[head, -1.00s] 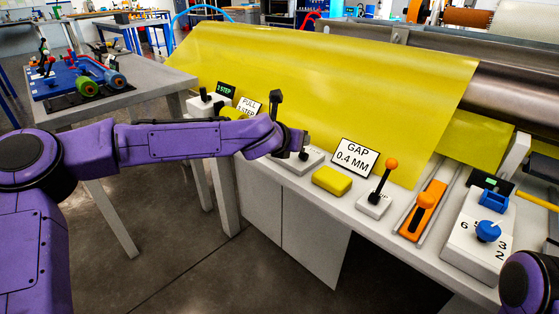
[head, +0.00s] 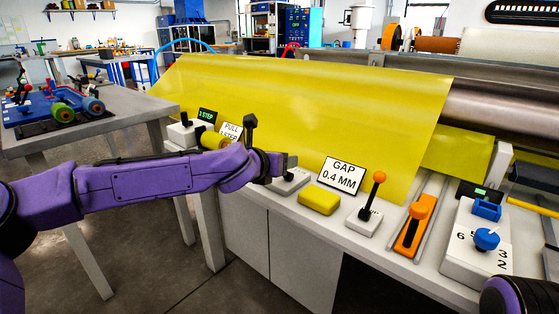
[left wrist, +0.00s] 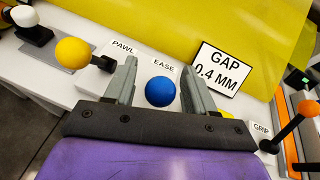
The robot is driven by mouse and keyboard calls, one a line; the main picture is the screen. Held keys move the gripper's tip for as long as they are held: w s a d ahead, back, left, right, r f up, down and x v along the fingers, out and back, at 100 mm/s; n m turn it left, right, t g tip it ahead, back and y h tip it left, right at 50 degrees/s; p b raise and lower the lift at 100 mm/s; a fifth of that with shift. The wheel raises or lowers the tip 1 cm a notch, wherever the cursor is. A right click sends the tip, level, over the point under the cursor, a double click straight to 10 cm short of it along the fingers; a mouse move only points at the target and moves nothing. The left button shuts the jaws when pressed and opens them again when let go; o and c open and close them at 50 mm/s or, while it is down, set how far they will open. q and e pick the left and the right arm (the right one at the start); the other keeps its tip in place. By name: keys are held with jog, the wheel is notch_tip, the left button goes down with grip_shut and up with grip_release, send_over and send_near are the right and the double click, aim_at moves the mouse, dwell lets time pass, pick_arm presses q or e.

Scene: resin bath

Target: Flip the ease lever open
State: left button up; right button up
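The ease lever shows as a blue ball knob (left wrist: 160,91) by the EASE label in the left wrist view. Its stem is hidden. The white base (head: 290,182) carrying the PAWL and EASE labels is partly covered by my arm in the head view. My left gripper (left wrist: 158,70) is open, with one finger on each side of the blue knob and a visible gap to both. In the head view my left gripper (head: 286,163) is just over that base, and the knob is hidden there. My right gripper is out of view.
To the right stand a yellow block (head: 319,200), an orange-knobbed lever (head: 373,193), an orange slider (head: 414,224) and a blue dial (head: 486,239). A yellow sheet (head: 310,110) slopes behind. The GAP sign (head: 341,176) stands close by.

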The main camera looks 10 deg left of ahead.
pick_arm(q)
jog(key=p+v, duration=0.1)
jog(key=v, duration=0.9)
jog(key=shift+s, duration=0.25)
jog(key=shift+a+r, duration=0.1)
